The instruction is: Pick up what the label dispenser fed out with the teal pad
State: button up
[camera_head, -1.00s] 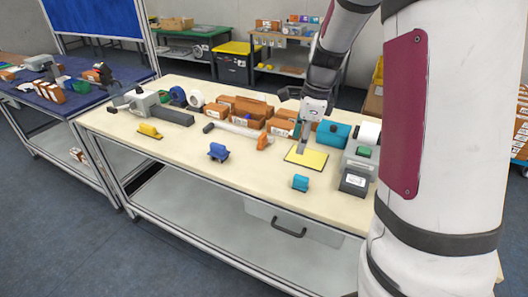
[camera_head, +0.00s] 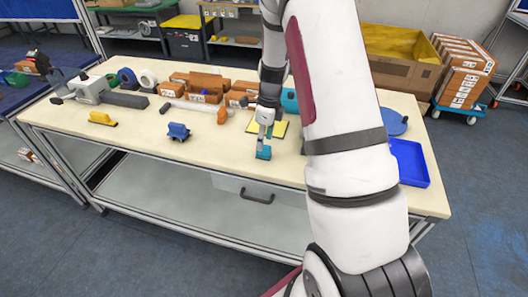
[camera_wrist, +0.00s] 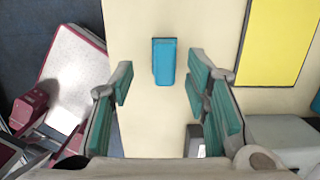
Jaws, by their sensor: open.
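The teal pad (camera_head: 263,153) is a small block near the front edge of the cream table. In the wrist view the teal pad (camera_wrist: 164,62) lies ahead of the fingertips, roughly centred between them. My gripper (camera_head: 265,132) is right above and behind the teal pad in the head view. In the wrist view my gripper (camera_wrist: 160,85) is open, its teal-faced fingers spread apart with nothing between them. The label dispenser is hidden behind my arm in the head view. I cannot make out a fed-out label.
A yellow sheet (camera_wrist: 272,40) lies right of the teal pad. A blue tool (camera_head: 178,131) and a yellow tool (camera_head: 102,119) lie to the left. Brown boxes (camera_head: 207,82) stand behind. A blue tray (camera_head: 409,162) sits at the right end.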

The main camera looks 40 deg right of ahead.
aim_at(264, 147)
jog(key=shift+w+d+f+p, duration=0.15)
jog(key=shift+f+p, duration=0.15)
jog(key=shift+f, duration=0.95)
jog(key=shift+w+d+f+p, duration=0.1)
jog(key=shift+f+p, duration=0.15)
jog(key=shift+f, duration=1)
grip_shut()
